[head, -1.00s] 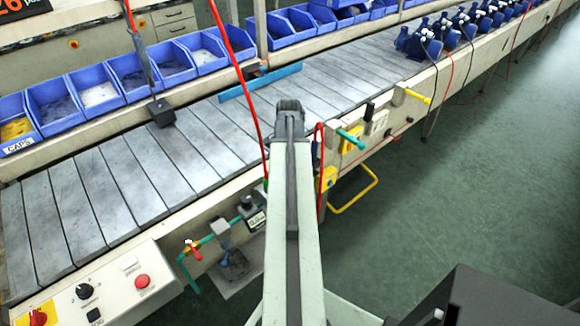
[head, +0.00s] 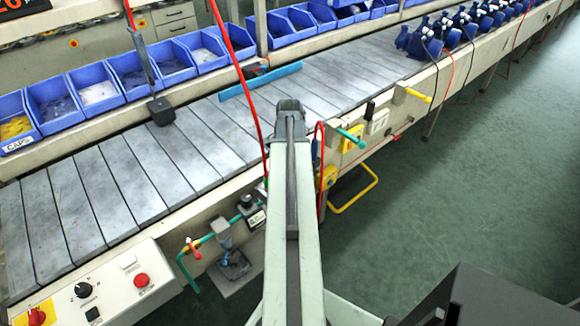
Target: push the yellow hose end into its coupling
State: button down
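A short yellow rod-like piece (head: 418,96) sticks out to the right from a pale block on the conveyor's front edge. It may be the yellow hose end or a fitting; I cannot tell. A similar teal piece (head: 350,137) sticks out nearer to my arm, beside a yellow box (head: 352,143). A bent yellow tube (head: 357,193) hangs below the edge. I cannot make out which part is the coupling. My arm reaches forward over the conveyor edge, and its far end is left of these parts. My gripper does not show.
The slatted conveyor (head: 120,182) runs from lower left to upper right. Blue bins (head: 130,78) line its far side. A red hose (head: 240,90) hangs near my arm. A control panel (head: 105,290) stands lower left, and blue pumps (head: 425,38) upper right. Green floor is clear at right.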

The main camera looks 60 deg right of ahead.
jog(key=c, duration=1.2)
grip_release()
jog(key=shift+c, duration=0.2)
jog(key=shift+o, duration=0.4)
notch_tip(320, 180, up, 7)
jog(key=p, duration=0.7)
notch_tip(320, 180, up, 8)
jog(key=p, duration=0.7)
jog(key=shift+f+p, duration=0.15)
jog(key=shift+p, duration=0.25)
